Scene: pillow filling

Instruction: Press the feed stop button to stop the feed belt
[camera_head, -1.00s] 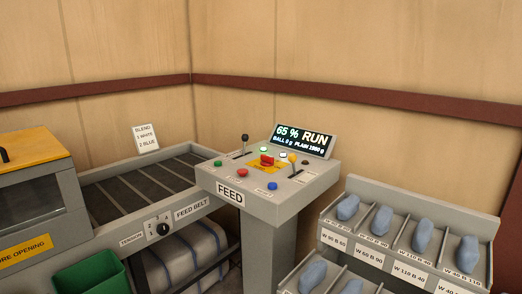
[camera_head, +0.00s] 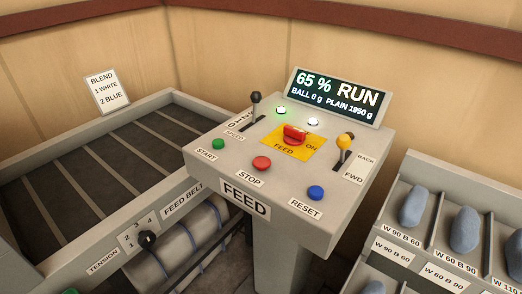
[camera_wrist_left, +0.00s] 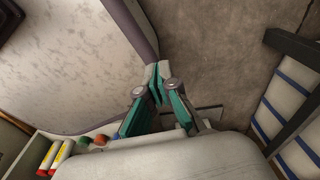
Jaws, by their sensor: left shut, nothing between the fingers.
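The red STOP button (camera_head: 261,163) sits on the front edge of the grey FEED control panel (camera_head: 240,200) in the head view. The green START button (camera_head: 218,144) is to its left and the blue RESET button (camera_head: 316,193) to its right. The screen (camera_head: 338,96) reads 65 % RUN, BALL 0 g, PLAIN 1950 g. The feed belt (camera_head: 75,165) lies left of the panel. My left gripper (camera_wrist_left: 158,72) shows only in the left wrist view, shut and empty, away from the panel. My right gripper is not in view.
A red switch (camera_head: 294,135) on a yellow plate and two levers, black-topped (camera_head: 256,98) and yellow-topped (camera_head: 345,141), stand behind the buttons. A rack (camera_head: 398,180) of blue samples stands at right. The wrist view shows floor (camera_wrist_left: 215,50) and colored items in a tray (camera_wrist_left: 60,152).

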